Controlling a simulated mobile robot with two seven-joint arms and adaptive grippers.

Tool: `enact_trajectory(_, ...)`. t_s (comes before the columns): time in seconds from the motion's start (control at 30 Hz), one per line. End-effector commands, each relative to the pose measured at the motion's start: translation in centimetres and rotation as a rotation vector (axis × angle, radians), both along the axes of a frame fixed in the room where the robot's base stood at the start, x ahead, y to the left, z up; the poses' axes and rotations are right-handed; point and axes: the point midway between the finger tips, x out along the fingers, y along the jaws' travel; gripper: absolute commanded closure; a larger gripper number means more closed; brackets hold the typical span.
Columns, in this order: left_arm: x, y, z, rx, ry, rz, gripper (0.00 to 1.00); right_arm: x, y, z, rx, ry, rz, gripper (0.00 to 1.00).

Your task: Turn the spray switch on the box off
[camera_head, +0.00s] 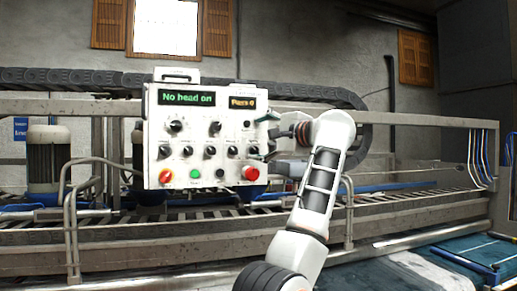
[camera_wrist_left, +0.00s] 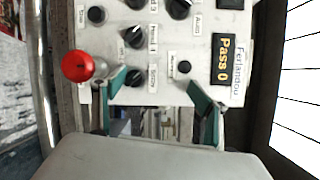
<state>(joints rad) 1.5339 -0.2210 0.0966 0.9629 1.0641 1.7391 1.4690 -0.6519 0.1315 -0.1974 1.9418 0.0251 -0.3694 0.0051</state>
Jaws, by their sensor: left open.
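The white control box (camera_head: 205,138) stands upright in front of me, with knobs, buttons and two green and orange displays. A black knob (camera_wrist_left: 135,78) near the box's right edge has a small label that seems to read "Spray", though it is blurred. It also shows in the head view (camera_head: 252,150). Its setting is too small to tell. My left gripper (camera_head: 263,137) is open at the box's right edge. In the wrist view its teal fingers (camera_wrist_left: 157,82) are spread, the left one close beside that knob. Nothing is between them in grip. My right gripper is not in view.
A red mushroom button (camera_wrist_left: 77,66) is close to the left finger. A small black button (camera_wrist_left: 183,67) and the "Pass 0" display (camera_wrist_left: 225,58) are by the other finger. Metal rails (camera_head: 400,208) run below the box, and a black cable chain (camera_head: 330,93) runs behind it.

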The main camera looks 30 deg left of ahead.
Motion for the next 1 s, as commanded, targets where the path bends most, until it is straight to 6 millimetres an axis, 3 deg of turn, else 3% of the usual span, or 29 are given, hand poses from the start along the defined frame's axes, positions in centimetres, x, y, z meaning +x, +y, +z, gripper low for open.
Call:
enact_trajectory(0.03,-1.0,-0.3,3.4,0.039,-0.025,0.007,0.40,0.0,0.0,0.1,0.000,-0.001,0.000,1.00)
enact_trajectory(0.1,-1.1,-0.3,4.6,0.041,-0.027,0.008,0.29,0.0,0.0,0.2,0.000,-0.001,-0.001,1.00)
enact_trajectory(0.2,-1.1,-0.4,5.7,0.042,-0.028,0.008,0.19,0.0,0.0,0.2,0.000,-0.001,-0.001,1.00)
enact_trajectory(0.4,-1.1,-0.5,6.8,0.041,-0.029,0.006,0.19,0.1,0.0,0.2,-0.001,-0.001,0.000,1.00)
enact_trajectory(0.63,-1.1,-0.6,6.9,0.043,-0.025,0.003,0.19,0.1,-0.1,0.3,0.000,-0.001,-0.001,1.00)
enact_trajectory(0.67,0.3,-0.2,3.4,-0.003,0.009,0.002,0.19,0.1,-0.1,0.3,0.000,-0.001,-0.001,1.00)
enact_trajectory(1.0,-0.1,-1.7,3.3,-0.003,0.006,0.001,0.27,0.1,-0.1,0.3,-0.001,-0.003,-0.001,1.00)
